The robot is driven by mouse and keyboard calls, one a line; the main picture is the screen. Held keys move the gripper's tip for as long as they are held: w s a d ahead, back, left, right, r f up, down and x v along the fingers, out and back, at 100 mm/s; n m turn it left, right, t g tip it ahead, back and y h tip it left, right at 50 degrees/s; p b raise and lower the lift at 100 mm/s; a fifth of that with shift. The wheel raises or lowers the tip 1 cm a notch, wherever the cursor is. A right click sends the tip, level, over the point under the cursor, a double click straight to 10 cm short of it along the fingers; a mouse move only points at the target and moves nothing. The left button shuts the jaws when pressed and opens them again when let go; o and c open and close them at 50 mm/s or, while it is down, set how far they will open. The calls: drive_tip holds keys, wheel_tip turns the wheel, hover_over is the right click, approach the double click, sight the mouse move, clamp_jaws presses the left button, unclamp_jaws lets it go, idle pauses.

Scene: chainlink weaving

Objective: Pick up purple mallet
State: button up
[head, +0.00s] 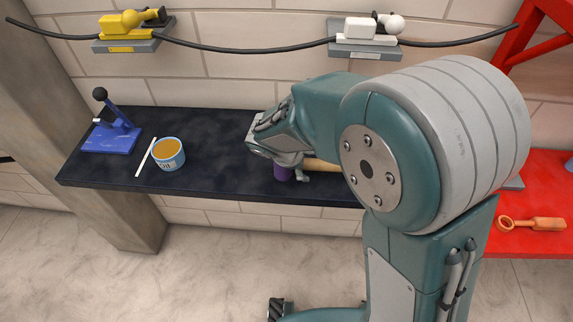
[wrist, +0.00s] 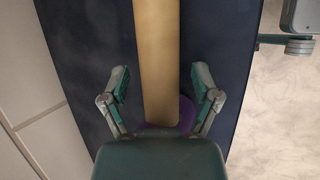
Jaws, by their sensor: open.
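The mallet lies on the dark shelf (head: 215,135), with its purple head (head: 284,173) and light wooden handle (head: 322,166) partly hidden by my arm and gripper in the head view. In the wrist view the wooden handle (wrist: 156,50) runs from the top edge down between my fingers. The purple head (wrist: 187,112) shows at the lower end, mostly hidden under my gripper's palm. My gripper (wrist: 160,80) is open, one finger on each side of the handle, with gaps showing on both sides. In the head view my gripper (head: 289,163) is over the mallet.
A blue-rimmed tub (head: 168,155), a white stick (head: 146,157) and a blue stand (head: 112,136) are on the shelf's left. A black cable (head: 250,51) spans two wall brackets above. A red surface (head: 535,185) holds an orange tool (head: 533,223). The shelf between tub and gripper is clear.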

drive_tip(key=shift+a, duration=0.3)
drive_tip(key=c, duration=0.4)
clamp_jaws()
drive_tip(key=shift+d, duration=0.25)
